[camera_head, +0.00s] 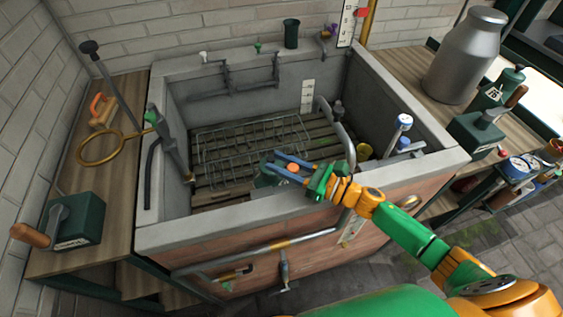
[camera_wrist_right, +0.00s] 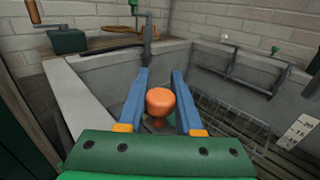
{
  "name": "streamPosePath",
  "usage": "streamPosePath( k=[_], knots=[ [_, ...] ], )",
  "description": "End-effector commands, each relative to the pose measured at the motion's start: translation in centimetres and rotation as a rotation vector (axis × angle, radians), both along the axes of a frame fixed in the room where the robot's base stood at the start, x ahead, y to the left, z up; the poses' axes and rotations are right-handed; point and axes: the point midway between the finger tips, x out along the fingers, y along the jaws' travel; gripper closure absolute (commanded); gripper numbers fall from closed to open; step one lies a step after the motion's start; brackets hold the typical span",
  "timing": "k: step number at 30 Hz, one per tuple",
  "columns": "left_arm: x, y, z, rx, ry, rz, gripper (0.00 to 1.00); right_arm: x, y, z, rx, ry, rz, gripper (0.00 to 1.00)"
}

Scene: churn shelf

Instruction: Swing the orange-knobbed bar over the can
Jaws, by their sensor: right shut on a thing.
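The orange knob (camera_head: 293,168) shows between the blue fingers of my right gripper (camera_head: 277,161), over the near part of the stone trough. In the right wrist view the rounded orange knob (camera_wrist_right: 160,101) sits between the two fingers of the right gripper (camera_wrist_right: 160,76), with a short stem below it. The right gripper is shut on the knob. Most of the bar is hidden by the gripper. A large grey metal can (camera_head: 465,58) stands upright on the wooden counter at the right, well apart from the gripper. My left gripper is not in view.
The stone trough (camera_head: 240,228) has raised walls around a wire rack (camera_head: 250,145) on slats. A curved grey pipe (camera_head: 343,130) rises near the right gripper. Cranked green boxes stand at the left (camera_head: 80,222) and right (camera_head: 475,133). A brass ring (camera_head: 81,160) lies left.

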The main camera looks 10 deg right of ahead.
Motion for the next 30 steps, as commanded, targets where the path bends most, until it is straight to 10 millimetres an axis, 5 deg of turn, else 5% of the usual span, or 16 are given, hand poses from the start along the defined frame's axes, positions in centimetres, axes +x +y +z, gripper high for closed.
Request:
streamPosePath(
  k=[11, 30],
  knots=[
    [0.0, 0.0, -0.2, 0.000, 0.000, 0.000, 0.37, 0.9, -0.2, 0.0, 0.003, 0.000, -0.096, 1.00],
    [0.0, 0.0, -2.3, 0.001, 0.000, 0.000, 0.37, 5.2, -2.8, -0.1, 0.005, 0.000, -0.622, 1.00]
  ],
)
